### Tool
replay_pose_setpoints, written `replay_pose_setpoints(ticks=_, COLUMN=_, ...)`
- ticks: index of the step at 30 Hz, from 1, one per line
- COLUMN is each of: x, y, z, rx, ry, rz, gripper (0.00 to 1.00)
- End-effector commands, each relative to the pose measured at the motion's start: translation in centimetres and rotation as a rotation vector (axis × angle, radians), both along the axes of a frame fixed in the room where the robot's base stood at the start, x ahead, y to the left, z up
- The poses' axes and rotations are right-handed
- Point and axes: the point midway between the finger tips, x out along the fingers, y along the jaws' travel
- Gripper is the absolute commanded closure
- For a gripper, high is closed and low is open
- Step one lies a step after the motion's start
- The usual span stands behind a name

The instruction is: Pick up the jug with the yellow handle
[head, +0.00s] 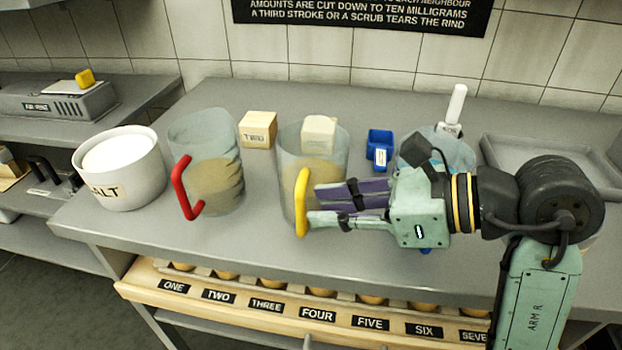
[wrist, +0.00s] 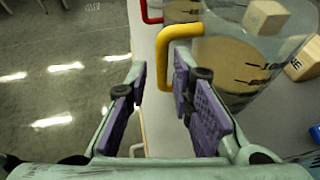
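The jug with the yellow handle (head: 322,155) is a clear jug standing upright on the grey counter, with a tan layer inside. Its yellow handle (head: 301,200) faces the front left; the handle also shows in the wrist view (wrist: 182,70). My gripper (head: 312,211) comes in from the right, in front of the jug, with its fingertips close to the handle.
A clear jug with a red handle (head: 207,165) stands close on the left. A white salt pot (head: 120,168) is at the far left. Two pale blocks (head: 258,129) (head: 319,134) and a blue holder (head: 380,145) sit behind. A numbered rack (head: 318,316) runs below the counter's front edge.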

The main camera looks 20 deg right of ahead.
Motion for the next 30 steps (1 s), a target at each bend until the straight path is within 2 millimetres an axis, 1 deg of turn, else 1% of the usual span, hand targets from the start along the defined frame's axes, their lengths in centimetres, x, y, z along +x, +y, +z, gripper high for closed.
replay_pose_setpoints(ticks=5, x=1.7, y=1.5, z=-0.4, rx=0.004, ry=0.001, rz=0.004, gripper=0.79)
replay_pose_setpoints(ticks=9, x=3.0, y=2.7, z=-1.4, rx=0.002, ry=0.002, rz=0.003, gripper=0.79)
replay_pose_setpoints(ticks=13, x=3.5, y=3.1, z=-1.8, rx=0.0, ry=0.0, rz=0.001, gripper=0.79)
replay_pose_setpoints(ticks=19, x=3.5, y=3.1, z=-1.9, rx=0.0, ry=0.0, rz=0.001, gripper=0.79)
replay_pose_setpoints(ticks=28, x=3.5, y=3.1, z=-1.9, rx=0.0, ry=0.0, rz=0.001, gripper=0.98)
replay_pose_setpoints(ticks=30, x=3.5, y=3.1, z=-1.9, rx=0.0, ry=0.0, rz=0.001, gripper=1.0)
